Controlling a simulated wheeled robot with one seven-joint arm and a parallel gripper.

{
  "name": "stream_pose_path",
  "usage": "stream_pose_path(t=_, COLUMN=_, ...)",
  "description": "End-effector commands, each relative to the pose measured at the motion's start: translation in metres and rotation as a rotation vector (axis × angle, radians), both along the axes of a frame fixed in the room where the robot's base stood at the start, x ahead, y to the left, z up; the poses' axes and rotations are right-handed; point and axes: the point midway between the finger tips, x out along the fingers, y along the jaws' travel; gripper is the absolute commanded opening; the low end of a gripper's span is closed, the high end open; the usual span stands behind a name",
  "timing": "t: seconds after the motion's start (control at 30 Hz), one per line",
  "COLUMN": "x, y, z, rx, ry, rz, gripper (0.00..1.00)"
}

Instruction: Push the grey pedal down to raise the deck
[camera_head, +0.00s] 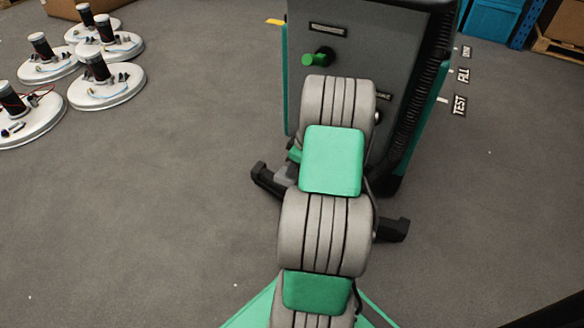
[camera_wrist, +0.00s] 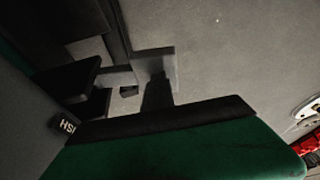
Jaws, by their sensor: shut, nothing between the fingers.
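The grey pedal (camera_wrist: 151,55) shows in the wrist view as a small grey plate left of centre, on a bracket running left. My gripper (camera_wrist: 157,76) rises as a narrow dark shape from the black-edged green hand at the bottom. Its fingers are shut and empty, and their tip overlaps the plate's near part. The view is too dark to tell touching from just apart. In the head view, the scrubber machine (camera_head: 395,45) stands upright beyond my arm, with a green knob on its grey face.
Black low parts (camera_head: 393,230) stick out at the machine's base on both sides of my arm. White discs with dark motors (camera_head: 108,88) lie on the floor at left. Blue bins (camera_head: 492,18) and a pallet stand at the back right. The floor between is clear.

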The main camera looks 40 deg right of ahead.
Motion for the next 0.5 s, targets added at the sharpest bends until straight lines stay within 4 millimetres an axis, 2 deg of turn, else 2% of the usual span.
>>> stream_pose_path(t=0.27, x=-0.003, y=0.008, z=-0.011, rx=0.005, ry=0.004, rz=0.002, gripper=0.00)
stream_pose_path(t=0.5, x=-0.007, y=0.017, z=-0.032, rx=0.007, ry=0.006, rz=0.002, gripper=0.00)
